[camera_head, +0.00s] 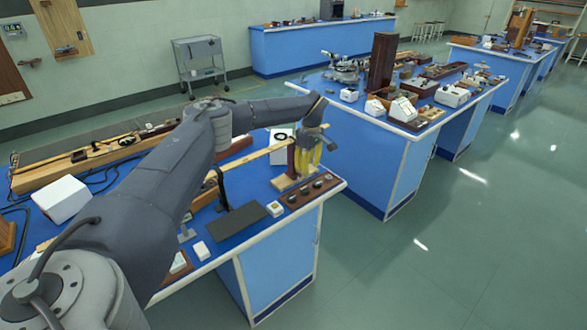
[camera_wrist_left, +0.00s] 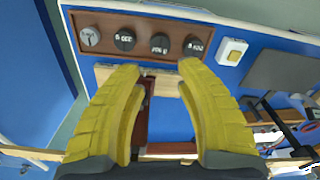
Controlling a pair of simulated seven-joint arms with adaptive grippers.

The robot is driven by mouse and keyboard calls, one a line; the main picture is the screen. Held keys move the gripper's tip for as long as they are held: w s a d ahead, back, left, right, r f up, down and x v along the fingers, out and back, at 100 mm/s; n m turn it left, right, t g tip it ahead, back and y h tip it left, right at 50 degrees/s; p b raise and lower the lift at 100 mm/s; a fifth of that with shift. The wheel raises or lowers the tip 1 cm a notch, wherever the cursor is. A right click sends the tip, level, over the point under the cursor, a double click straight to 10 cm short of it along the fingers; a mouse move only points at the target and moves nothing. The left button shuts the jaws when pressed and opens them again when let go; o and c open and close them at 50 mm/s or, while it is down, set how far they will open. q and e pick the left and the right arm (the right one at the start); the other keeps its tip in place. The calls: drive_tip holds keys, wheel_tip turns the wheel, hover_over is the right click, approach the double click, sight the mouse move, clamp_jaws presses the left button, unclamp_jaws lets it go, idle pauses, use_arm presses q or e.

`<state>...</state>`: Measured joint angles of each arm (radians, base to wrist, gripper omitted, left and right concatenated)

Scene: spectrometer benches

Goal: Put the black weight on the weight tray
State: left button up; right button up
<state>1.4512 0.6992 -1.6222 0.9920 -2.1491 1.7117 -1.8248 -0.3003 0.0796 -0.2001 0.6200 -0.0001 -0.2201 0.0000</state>
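A brown tray (camera_head: 283,199) with several round weights in a row lies at the near right corner of the left blue bench. It also shows at the top of the left wrist view (camera_wrist_left: 145,20). One weight there (camera_wrist_left: 90,37) is silvery; the others, such as the middle one (camera_wrist_left: 125,39), are black with white markings. I cannot tell which black weight is the task's. My left gripper (camera_head: 307,170) has yellow fingers and points down beside the tray, over a wooden stand. In the left wrist view its fingers (camera_wrist_left: 162,68) are spread, with nothing held between them.
The wooden stand (camera_head: 285,182) with a dark red-brown upright is close to the fingers. A dark flat plate (camera_head: 235,222) and a small white block (camera_head: 275,208) lie left of the tray. A second blue bench (camera_head: 365,150) stands beyond, across a gap.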

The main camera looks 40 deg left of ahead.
use_arm(q)
drive_tip(key=s+d+f+n+t+h, duration=0.1)
drive_tip(key=d+f+n+h, duration=0.35)
drive_tip(key=d+f, duration=0.7)
drive_tip(key=s+d+f+n+t+h, duration=0.15)
drive_tip(key=d+f+n+h, duration=0.3)
drive_tip(key=d+f, duration=0.7)
drive_tip(key=s+d+f+n+t+h, duration=0.35)
drive_tip(key=d+f+n, duration=0.4)
drive_tip(key=n, duration=0.35)
drive_tip(key=s+a+f+n+t+y, duration=0.1)
drive_tip(key=s+a+f+n+y, duration=0.3)
drive_tip(key=s+f+n, duration=0.75)
drive_tip(key=s+a+f+n+t+y, duration=0.1)
drive_tip(key=s+a+f+n+y, duration=0.55)
drive_tip(key=s+f, duration=0.75)
drive_tip(key=s+f+n+g, duration=0.2)
drive_tip(key=s+f+n, duration=0.1)
drive_tip(key=s, duration=0.9)
drive_tip(key=s+a+f+n+g+y, duration=0.1)
drive_tip(key=s+f+n, duration=0.3)
drive_tip(key=s, duration=0.9)
drive_tip(key=s+f+n+g, duration=0.3)
drive_tip(key=s+f+n, duration=0.1)
drive_tip(key=s, duration=0.8)
drive_tip(key=shift+s+a+n+g, duration=0.25)
drive_tip(key=shift+s+n+g, duration=0.1)
drive_tip(key=shift+n, duration=0.55)
